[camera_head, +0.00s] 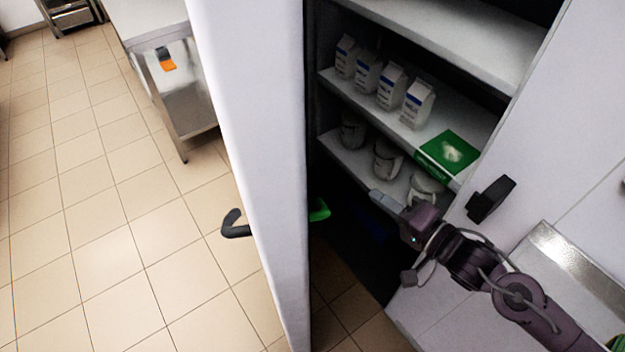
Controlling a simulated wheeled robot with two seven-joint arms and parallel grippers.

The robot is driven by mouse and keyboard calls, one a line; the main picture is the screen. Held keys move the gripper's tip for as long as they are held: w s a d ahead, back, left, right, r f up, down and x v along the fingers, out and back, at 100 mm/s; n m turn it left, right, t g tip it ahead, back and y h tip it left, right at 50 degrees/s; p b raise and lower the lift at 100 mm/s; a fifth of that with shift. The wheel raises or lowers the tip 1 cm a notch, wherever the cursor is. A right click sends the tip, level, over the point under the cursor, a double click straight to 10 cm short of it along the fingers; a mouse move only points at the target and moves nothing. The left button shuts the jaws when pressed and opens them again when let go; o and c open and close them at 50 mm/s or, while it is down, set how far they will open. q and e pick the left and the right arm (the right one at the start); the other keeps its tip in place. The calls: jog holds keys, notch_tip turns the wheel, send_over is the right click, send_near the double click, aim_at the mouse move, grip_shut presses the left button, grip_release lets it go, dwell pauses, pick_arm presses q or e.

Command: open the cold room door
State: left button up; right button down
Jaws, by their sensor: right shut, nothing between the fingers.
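The white cold room door (250,130) stands ajar and is seen nearly edge-on in the head view, with a gap to its right showing the dark interior. Its black handle (236,225) sticks out on the left face. A green handle (319,211) shows on its inner side. My right gripper (380,198) is shut and empty. It is in the opening, to the right of the door and apart from it, in front of the shelves. My left gripper is not in view.
Inside, shelves (455,160) hold milk cartons (390,87), tubs (387,160) and a green box (450,151). A black latch piece (490,198) sits on the frame at right. A steel table (178,95) stands left of the door; the tiled floor (100,220) there is clear.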

jog(key=w+a+r+g+y+p, duration=0.1)
jog(key=a+p, duration=0.1)
jog(key=a, duration=0.4)
jog(key=w+a+r+g+y+p, duration=0.1)
jog(key=a+y+p, duration=0.1)
jog(key=a, duration=0.5)
jog(key=shift+a+r+m+y, duration=0.3)
jog(key=shift+r, duration=0.05)
